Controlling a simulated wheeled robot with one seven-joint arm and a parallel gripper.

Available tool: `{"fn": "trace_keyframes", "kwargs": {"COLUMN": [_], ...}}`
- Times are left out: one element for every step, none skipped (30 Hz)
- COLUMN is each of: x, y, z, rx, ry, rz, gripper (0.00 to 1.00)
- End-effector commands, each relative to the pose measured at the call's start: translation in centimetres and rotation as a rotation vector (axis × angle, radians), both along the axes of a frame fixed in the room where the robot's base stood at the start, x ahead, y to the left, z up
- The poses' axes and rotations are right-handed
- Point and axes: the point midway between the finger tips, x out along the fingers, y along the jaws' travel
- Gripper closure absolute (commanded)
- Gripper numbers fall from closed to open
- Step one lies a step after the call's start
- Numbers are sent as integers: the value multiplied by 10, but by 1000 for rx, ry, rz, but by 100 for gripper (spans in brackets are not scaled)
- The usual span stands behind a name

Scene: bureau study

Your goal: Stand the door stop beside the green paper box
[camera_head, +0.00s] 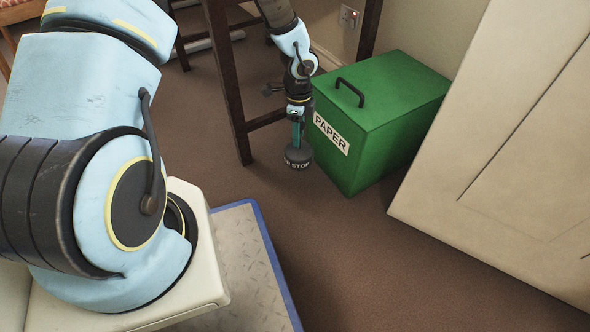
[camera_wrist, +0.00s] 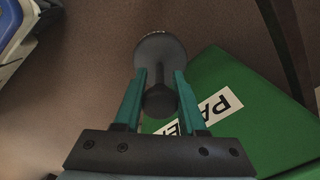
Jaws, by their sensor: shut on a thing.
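The door stop (camera_head: 298,158) is a dark, round, heavy-looking piece with white lettering on its side. In the wrist view the door stop (camera_wrist: 162,52) shows a wide round base and a knob between the fingers. My gripper (camera_head: 298,138), with teal fingers, is shut on that knob and holds it upright. In the wrist view my gripper (camera_wrist: 160,92) points down at the carpet. The green paper box (camera_head: 385,120) has a black lid handle and a white PAPER label. It stands just right of the door stop. The box also fills the lower right of the wrist view (camera_wrist: 225,75). I cannot tell whether the base touches the floor.
A dark wooden frame with legs (camera_head: 228,85) stands behind and left of my gripper. A large cream panel (camera_head: 510,150) stands right of the box. Brown carpet (camera_head: 350,245) is open in front of the box.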

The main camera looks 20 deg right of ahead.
Motion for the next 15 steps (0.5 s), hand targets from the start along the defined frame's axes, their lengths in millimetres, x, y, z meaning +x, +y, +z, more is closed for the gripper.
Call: {"fn": "trace_keyframes", "kwargs": {"x": [-1,-2,-2,-2,-2,-2,-2,-2,-2,-2,-2,-2,-2,-2,-2], "y": [-2,-3,-3,-3,-3,-3,-3,-3,-3,-3,-3,-3,-3,-3,-3], "z": [-4,-7,-12,-16,-21,-27,-32,-36,-42,-45,-48,-50,-51,-52,-54], "rx": [0,1,1,1,1,1,1,1,1,1,1,0,0,0,0], "ry": [0,-1,-1,-1,-1,-1,-1,-1,-1,-1,-1,-1,-1,-1,-1], "rz": [-11,-15,-19,-19,-19,-17,-16,-16,-16,-17,-17,-17,-16,-16,-15], "gripper": [100,100,100,100,100,100,100,100,100,100,100,100,100,100,100]}}
